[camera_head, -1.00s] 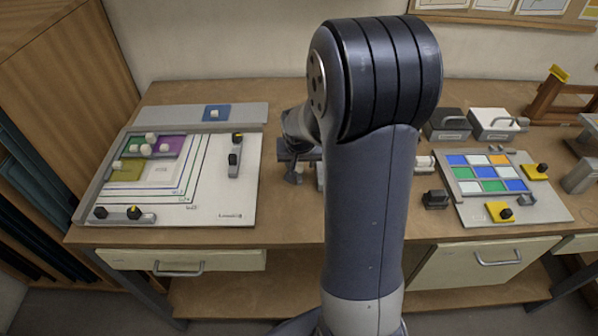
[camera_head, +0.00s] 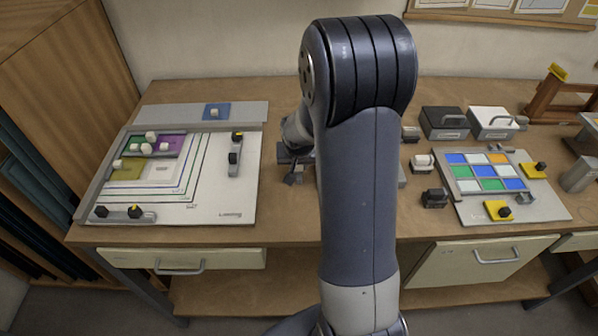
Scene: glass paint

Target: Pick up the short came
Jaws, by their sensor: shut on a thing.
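My gripper (camera_head: 293,177) is a small dark shape over the middle of the bench, just left of my upright arm. It is shut on a thin piece, which I take to be the short came; the piece itself is too small and too covered to make out. A grey holder or rail (camera_head: 402,176) shows only at its ends behind my arm, and its middle is hidden. The white layout board (camera_head: 222,200) lies left of my gripper, with coloured glass pieces (camera_head: 165,143) and white-knobbed blocks in its upper left corner.
Black-knobbed blocks (camera_head: 235,158) sit on the board. Right of my arm are a white-knobbed block (camera_head: 422,162), a black block (camera_head: 434,198), a tray of coloured glass (camera_head: 488,172) and two lidded boxes (camera_head: 445,122). Bare bench lies along the front edge.

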